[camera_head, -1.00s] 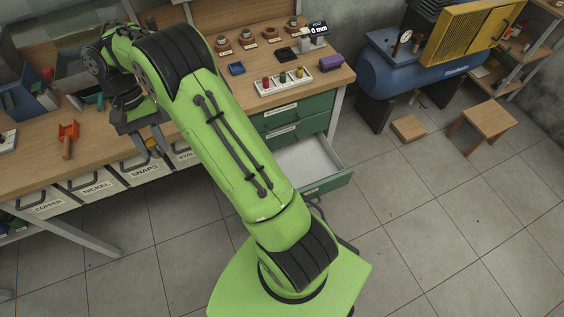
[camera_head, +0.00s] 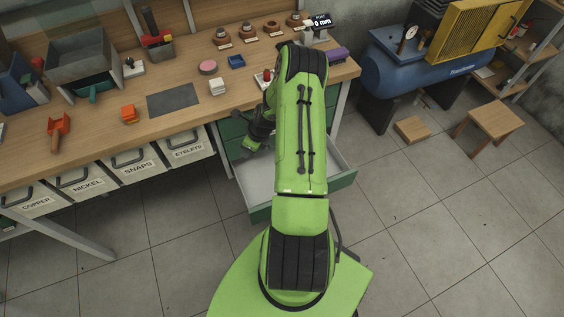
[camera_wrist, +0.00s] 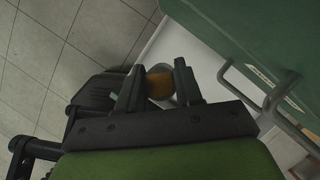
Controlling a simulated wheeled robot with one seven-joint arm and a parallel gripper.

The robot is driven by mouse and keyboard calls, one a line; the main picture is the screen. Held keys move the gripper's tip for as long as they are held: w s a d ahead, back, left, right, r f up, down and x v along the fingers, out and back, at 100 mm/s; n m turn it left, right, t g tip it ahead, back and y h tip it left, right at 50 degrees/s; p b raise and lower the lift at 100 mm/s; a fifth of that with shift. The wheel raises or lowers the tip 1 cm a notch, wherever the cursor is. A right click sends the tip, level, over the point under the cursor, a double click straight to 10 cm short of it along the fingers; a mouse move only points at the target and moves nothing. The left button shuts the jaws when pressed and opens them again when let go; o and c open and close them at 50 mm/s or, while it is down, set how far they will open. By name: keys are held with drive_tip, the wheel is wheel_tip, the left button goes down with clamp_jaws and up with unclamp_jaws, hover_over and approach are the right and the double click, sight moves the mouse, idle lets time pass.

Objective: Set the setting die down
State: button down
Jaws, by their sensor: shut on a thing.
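My gripper (camera_wrist: 158,84) is shut on a small round piece (camera_wrist: 159,86) with an orange-brown middle and a grey rim, likely the setting die. The piece sits between the two dark fingers in the wrist view. In the head view, my gripper (camera_head: 252,145) hangs in front of the bench, above the left part of the open drawer (camera_head: 318,190); the piece cannot be made out there. The drawer's pale inside (camera_wrist: 203,52) shows beyond the fingers in the wrist view.
A green drawer front with a grey handle (camera_wrist: 262,98) is close on the right in the wrist view. Labelled bins (camera_head: 137,170) hang below. My arm hides part of the bench.

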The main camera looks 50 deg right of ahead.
drive_tip(key=s+d+f+m+h+b, duration=0.2)
drive_tip(key=s+d+f+m+h, duration=0.1)
drive_tip(key=s+d+f+m, duration=0.55)
drive_tip(key=shift+m, duration=0.25)
drive_tip(key=f+b, duration=0.3)
drive_tip(key=f, duration=0.2)
drive_tip(key=a+f+b, duration=0.1)
drive_tip(key=f+b, duration=0.1)
drive_tip(key=f, duration=0.3)
drive_tip(key=s+f+b, duration=0.1)
drive_tip(key=f+b, duration=0.2)
drive_tip(key=f, duration=0.3)
drive_tip(key=shift+a+b, duration=0.2)
drive_tip(key=shift+b, duration=0.15)
drive_tip(key=c, duration=0.7)
unclamp_jaws()
drive_tip(key=shift+c, duration=0.2)
